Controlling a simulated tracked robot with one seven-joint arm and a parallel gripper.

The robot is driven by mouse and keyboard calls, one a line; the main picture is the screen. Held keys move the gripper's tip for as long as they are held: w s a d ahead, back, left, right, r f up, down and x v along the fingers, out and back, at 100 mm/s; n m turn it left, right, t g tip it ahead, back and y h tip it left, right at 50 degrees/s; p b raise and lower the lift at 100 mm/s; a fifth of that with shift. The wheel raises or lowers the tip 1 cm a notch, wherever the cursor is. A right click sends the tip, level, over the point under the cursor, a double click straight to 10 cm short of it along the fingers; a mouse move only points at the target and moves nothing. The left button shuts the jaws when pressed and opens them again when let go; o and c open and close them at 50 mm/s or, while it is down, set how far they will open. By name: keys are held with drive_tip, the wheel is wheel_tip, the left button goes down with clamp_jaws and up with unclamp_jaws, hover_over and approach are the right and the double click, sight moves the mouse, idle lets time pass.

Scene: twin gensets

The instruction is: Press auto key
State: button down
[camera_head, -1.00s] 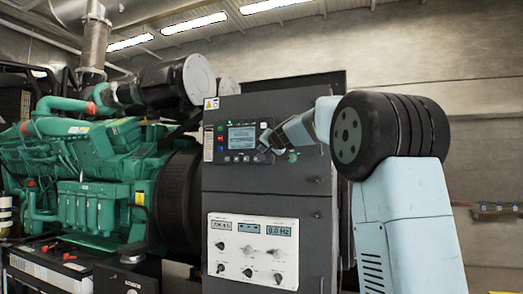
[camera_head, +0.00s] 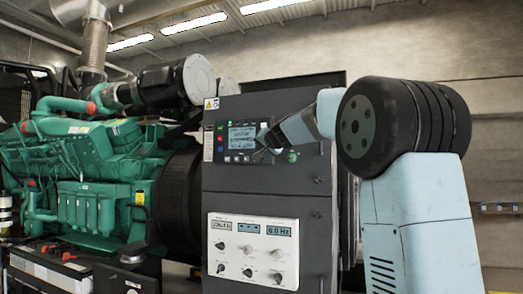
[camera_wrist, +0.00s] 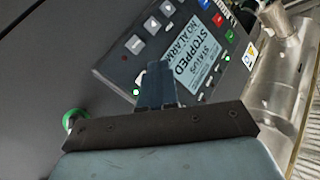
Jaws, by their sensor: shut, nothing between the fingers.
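The controller panel (camera_head: 240,140) is on the front of the dark grey cabinet, with a lit display and a row of small keys (camera_head: 237,159) below it. In the wrist view the display (camera_wrist: 195,50) reads STOPPED and NO ALARM, tilted. My gripper (camera_head: 260,153) is at the display's lower right in the head view. In the wrist view my gripper (camera_wrist: 155,68) is shut and empty, its tips over the panel by the display's edge. They hide part of the panel. I cannot tell which key is auto, or whether the tips touch.
A white meter panel (camera_head: 252,250) with knobs is lower on the cabinet. The green engine (camera_head: 90,180) is to the left.

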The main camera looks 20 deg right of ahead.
drive_tip(key=s+a, duration=0.2)
drive_tip(key=s, duration=0.1)
drive_tip(key=shift+s+a, duration=0.25)
drive_tip(key=shift+a, duration=0.05)
idle(0.7)
drive_tip(key=s+a+f+n+g, duration=0.25)
drive_tip(key=s+f, duration=0.45)
drive_tip(key=s, duration=0.4)
drive_tip(key=s+a+f+n+g, duration=0.1)
drive_tip(key=s+f+n+g, duration=0.15)
drive_tip(key=s+f, duration=0.65)
drive_tip(key=s+d+f+g+h, duration=0.1)
drive_tip(key=s+d+f+g, duration=0.1)
drive_tip(key=s+f, duration=0.7)
drive_tip(key=s+d+f+g+h, duration=0.1)
drive_tip(key=s+d+f+g, duration=0.1)
drive_tip(key=s+f, duration=0.7)
drive_tip(key=s+g, duration=0.1)
drive_tip(key=s, duration=0.6)
drive_tip(key=shift+s+f+n+g+h, duration=0.15)
drive_tip(key=shift+s+n+g+h, duration=0.15)
drive_tip(key=shift+s, duration=0.05)
